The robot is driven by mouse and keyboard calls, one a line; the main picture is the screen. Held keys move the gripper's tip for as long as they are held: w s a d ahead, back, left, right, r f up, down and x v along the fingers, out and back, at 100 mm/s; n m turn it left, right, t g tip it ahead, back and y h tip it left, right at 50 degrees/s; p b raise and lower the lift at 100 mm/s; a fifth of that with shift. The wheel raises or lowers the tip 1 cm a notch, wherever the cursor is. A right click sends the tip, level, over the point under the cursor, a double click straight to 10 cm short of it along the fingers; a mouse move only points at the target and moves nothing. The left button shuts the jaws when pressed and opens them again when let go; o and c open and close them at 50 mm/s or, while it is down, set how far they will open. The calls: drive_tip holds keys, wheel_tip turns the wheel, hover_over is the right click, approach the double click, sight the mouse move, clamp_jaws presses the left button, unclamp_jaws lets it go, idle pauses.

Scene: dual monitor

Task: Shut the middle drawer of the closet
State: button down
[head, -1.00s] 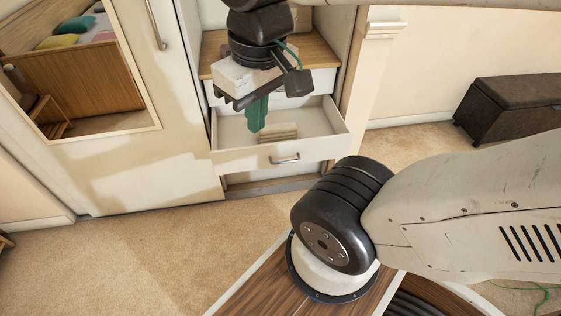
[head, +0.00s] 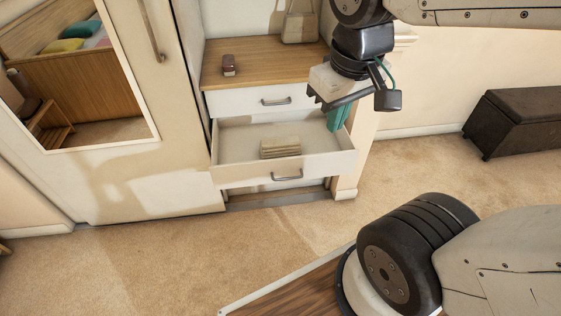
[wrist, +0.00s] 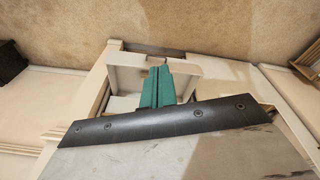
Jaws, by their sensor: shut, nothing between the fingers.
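The middle drawer (head: 240,172) of the closet stands pulled out in the head view, with a metal handle (head: 287,174) on its front. A folded beige stack (head: 280,147) lies inside it. The drawer above (head: 250,101) is shut. My gripper (head: 338,118) has green fingers, is shut and empty, and appears over the right side of the open drawer. Whether it touches the drawer cannot be told. In the wrist view the shut fingers (wrist: 157,84) point toward the pale open drawer (wrist: 128,72) and cover part of it.
The closet's mirrored door (head: 165,120) stands left of the drawers. A small dark red item (head: 229,65) and a bag (head: 300,27) rest on the wooden shelf (head: 265,60). A dark ottoman (head: 515,120) is at the right. The carpet before the drawer is clear.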

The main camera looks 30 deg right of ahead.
drive_tip(key=w+d+f+n+t, duration=0.1)
drive_tip(key=w+d+f+n, duration=0.15)
drive_tip(key=w+f, duration=0.6)
drive_tip(key=w+d+f+n+t, duration=0.1)
drive_tip(key=w+d+f+n, duration=0.15)
drive_tip(key=w+f, duration=0.6)
drive_tip(key=n+t+y, duration=0.3)
drive_tip(key=n, duration=0.4)
approach(261, 168)
drive_tip(key=s+r, duration=0.4)
drive_tip(key=s, duration=0.3)
drive_tip(key=shift+w+a+f, duration=0.2)
drive_tip(key=shift+w+f, duration=1.1)
drive_tip(key=shift+w, duration=0.25)
drive_tip(key=shift+w+a+f, duration=0.15)
drive_tip(key=shift+w+f, duration=1.15)
drive_tip(key=shift+w, duration=0.3)
drive_tip(key=shift+w+a+f, duration=0.2)
drive_tip(key=shift+w+f, duration=1.05)
drive_tip(key=shift+w, duration=0.3)
